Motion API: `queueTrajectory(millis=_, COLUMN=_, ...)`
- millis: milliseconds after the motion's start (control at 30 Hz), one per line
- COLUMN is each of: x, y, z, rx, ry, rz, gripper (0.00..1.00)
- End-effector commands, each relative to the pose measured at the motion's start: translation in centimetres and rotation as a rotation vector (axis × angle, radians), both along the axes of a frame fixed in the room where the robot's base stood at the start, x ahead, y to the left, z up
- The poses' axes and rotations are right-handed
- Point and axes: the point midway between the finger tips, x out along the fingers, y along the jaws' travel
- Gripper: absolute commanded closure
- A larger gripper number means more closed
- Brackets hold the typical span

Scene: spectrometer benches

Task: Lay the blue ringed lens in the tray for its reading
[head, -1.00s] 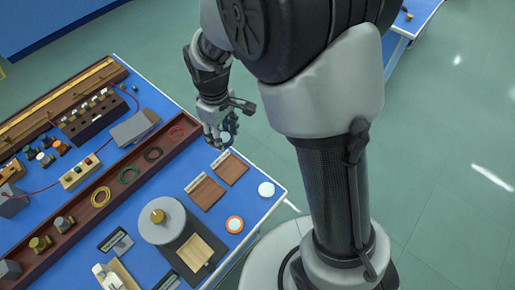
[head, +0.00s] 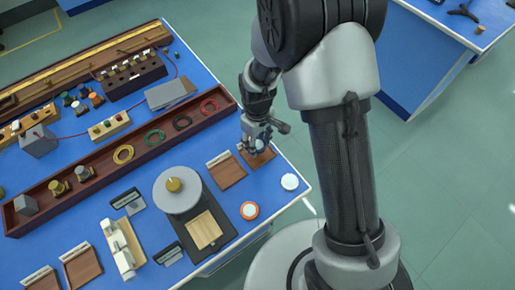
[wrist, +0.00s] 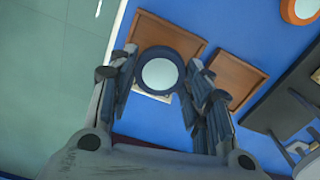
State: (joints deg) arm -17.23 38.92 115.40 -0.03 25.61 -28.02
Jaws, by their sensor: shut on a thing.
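My gripper (head: 260,146) is at the table's right end in the head view. In the wrist view, my gripper (wrist: 160,84) is shut on the blue ringed lens (wrist: 160,72), a pale disc with a dark blue rim, held between the fingertips. The lens is over a shallow brown wooden tray (wrist: 151,25); the same tray (head: 268,154) is partly hidden by the gripper in the head view. I cannot tell whether the lens touches the tray. A second brown tray (head: 231,177) lies beside it, empty, and also shows in the wrist view (wrist: 225,82).
An orange-ringed lens (head: 250,210) and a pale lens (head: 289,182) lie near the table's front edge. A long dark trough (head: 105,168) with coloured rings runs behind.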

Motion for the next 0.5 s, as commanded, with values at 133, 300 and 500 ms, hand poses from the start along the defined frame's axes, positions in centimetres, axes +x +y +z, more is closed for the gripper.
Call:
queueTrajectory(millis=133, x=-0.1, y=0.0, z=-2.1, rx=-0.001, ry=0.004, rz=0.000, gripper=0.82)
queueTrajectory(millis=300, x=-0.1, y=0.0, z=-4.2, rx=-0.001, ry=0.002, rz=0.000, gripper=0.82)
queueTrajectory(millis=500, x=0.0, y=0.0, z=-4.0, rx=0.000, ry=0.000, rz=0.000, gripper=0.82)
